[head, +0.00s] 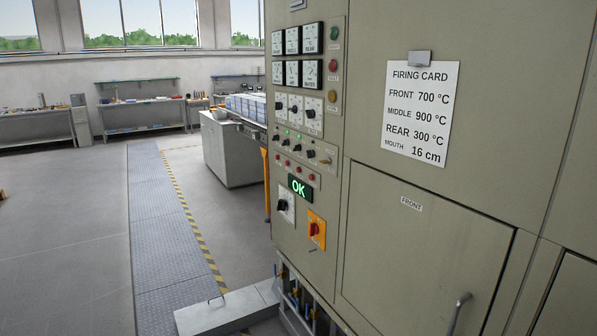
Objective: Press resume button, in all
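The furnace's control panel (325,150) stands at the centre of the head view, seen at an angle. It carries dial gauges (310,38), selector knobs (312,113), small green lit lamps (287,133) and a row of small red buttons or lamps (297,173). A display (300,188) reads OK in green. A black knob (283,205) and a red switch on a yellow plate (316,229) sit below it. Green, red and amber round fittings (333,66) line the right side. No resume label is readable. Neither gripper is in view.
A firing card (421,110) reads front 700, middle 900, rear 300 °C, mouth 16 cm. A closed door labelled FRONT (425,255) has a handle (459,312). A low grey step (225,310) lies at the panel's foot. Open floor (70,240) extends left.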

